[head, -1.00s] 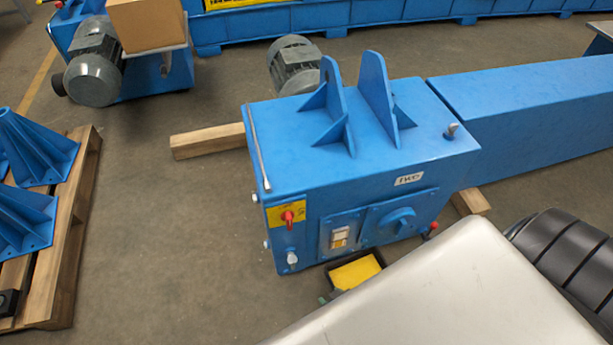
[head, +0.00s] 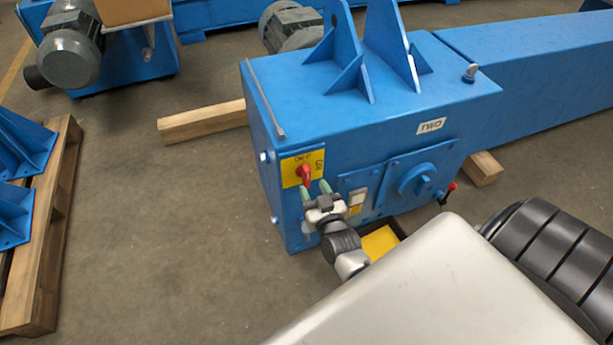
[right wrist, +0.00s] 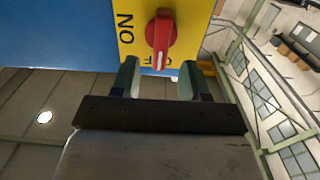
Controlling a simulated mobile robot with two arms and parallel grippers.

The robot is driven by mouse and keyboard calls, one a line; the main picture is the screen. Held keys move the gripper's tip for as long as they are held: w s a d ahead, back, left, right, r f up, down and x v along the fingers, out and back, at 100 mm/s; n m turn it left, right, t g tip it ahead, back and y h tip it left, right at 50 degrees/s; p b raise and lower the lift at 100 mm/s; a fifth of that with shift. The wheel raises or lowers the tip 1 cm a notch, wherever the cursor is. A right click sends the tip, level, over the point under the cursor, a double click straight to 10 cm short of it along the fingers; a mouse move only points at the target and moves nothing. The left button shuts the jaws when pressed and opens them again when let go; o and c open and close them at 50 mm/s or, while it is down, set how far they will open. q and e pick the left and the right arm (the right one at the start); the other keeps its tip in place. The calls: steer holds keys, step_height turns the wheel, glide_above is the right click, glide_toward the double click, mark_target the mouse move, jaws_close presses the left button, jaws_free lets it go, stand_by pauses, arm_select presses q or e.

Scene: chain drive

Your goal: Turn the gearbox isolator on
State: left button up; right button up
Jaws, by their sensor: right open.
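The blue gearbox (head: 350,118) labelled TWO stands in the middle of the head view. A yellow plate (head: 291,180) with a red isolator knob (head: 304,174) is on its front at the upper left corner. In the right wrist view, the red knob (right wrist: 161,38) has its white mark toward the partly hidden OFF lettering, and ON shows on the left of the yellow plate (right wrist: 129,42). My right gripper (head: 316,188) is open just short of the knob. In the right wrist view its fingers (right wrist: 160,80) are apart and empty, below the knob. My left gripper is out of view.
A round blue cover (head: 416,180) and a small red-tipped lever (head: 448,192) are to the right on the gearbox front. A yellow tray (head: 380,243) lies on the floor below. A pallet (head: 50,235) with blue brackets stands at the left.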

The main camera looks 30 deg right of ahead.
mark_target(308, 179)
steer(key=x, duration=0.4)
steer(key=shift+w+f+b, duration=0.1)
steer(key=shift+w+b, duration=0.15)
steer(key=shift+b, duration=0.15)
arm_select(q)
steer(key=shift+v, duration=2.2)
arm_select(e)
steer(key=shift+w+d, duration=0.15)
steer(key=shift+w, duration=0.45)
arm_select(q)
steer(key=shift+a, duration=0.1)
arm_select(e)
jaws_close()
